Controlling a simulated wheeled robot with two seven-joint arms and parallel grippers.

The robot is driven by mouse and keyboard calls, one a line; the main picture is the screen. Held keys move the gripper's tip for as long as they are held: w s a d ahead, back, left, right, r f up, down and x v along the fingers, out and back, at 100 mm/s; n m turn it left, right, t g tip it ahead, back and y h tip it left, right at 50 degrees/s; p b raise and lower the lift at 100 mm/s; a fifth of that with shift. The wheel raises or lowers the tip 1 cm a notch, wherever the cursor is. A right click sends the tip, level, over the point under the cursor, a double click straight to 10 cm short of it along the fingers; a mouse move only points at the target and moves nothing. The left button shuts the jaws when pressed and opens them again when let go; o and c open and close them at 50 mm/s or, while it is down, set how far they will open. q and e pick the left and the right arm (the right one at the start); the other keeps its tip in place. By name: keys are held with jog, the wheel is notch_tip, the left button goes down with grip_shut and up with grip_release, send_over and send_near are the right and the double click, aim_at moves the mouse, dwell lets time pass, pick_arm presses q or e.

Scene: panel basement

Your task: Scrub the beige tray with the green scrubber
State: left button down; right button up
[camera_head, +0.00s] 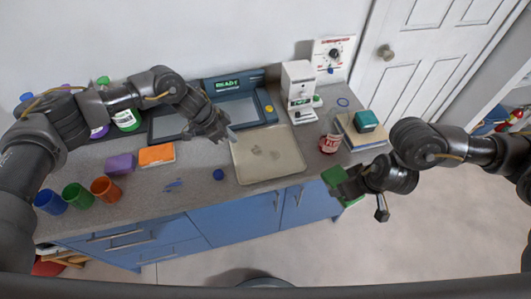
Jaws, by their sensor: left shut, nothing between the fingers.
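The beige tray (284,168) lies flat on the counter, with grey smudges (257,151) near its middle. My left gripper (230,134) is shut and empty, just over the tray's far left corner; I cannot tell whether it touches the tray. My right gripper (342,188) is at the counter's front right edge, to the right of the tray and apart from it. It appears shut on the green scrubber (333,175), a green block that shows on both sides of the fingers. The fingers partly hide the scrubber.
A red jar (330,143) and a teal box (366,120) on books stand right of the tray. A white machine (299,90) and a blue device (240,108) stand behind. Cups (77,196), an orange block (157,155) and a blue ball (218,174) are left.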

aim_at(239, 152)
pick_arm(q)
jog(key=shift+f+b, duration=2.2)
jog(key=shift+f, duration=0.3)
pick_arm(e)
jog(key=shift+f, duration=2.3)
pick_arm(q)
jog(key=shift+r, duration=0.1)
jog(key=shift+f+b, duration=0.45)
jog(key=shift+f, duration=0.45)
pick_arm(e)
jog(key=shift+f, duration=0.45)
pick_arm(q)
notch_tip(239, 152, up, 6)
jog(key=p, duration=0.6)
jog(key=shift+r, duration=0.1)
pick_arm(e)
notch_tip(239, 152, up, 6)
pick_arm(q)
jog(key=shift+a, duration=0.1)
pick_arm(e)
jog(key=shift+f, duration=0.15)
